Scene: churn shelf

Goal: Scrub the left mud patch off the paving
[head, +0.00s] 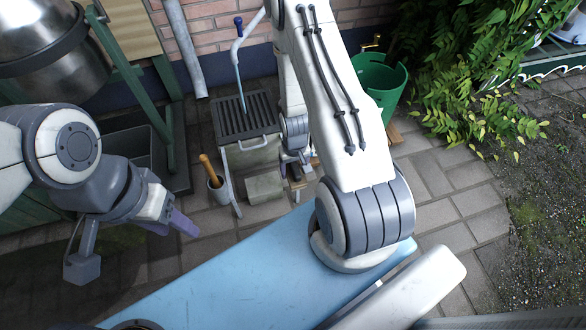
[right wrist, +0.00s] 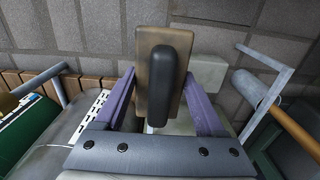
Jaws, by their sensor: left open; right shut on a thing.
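My right gripper (right wrist: 163,95) is shut on a scrubbing brush (right wrist: 145,60) with a wooden block and a dark grip. In the head view the right gripper (head: 297,160) hangs low by the drain stand, with the brush (head: 296,174) small and partly hidden by the arm. My left gripper (head: 178,222) is open and empty, above the paving at the left. A dark greenish patch (head: 122,237) on the paving shows behind and beside the left gripper, partly covered by it. I cannot tell its full outline.
A grated drain stand (head: 245,115) with a pump stands at the wall. A green bucket (head: 380,85) stands behind my right arm. A metal churn (head: 60,75) is upper left.

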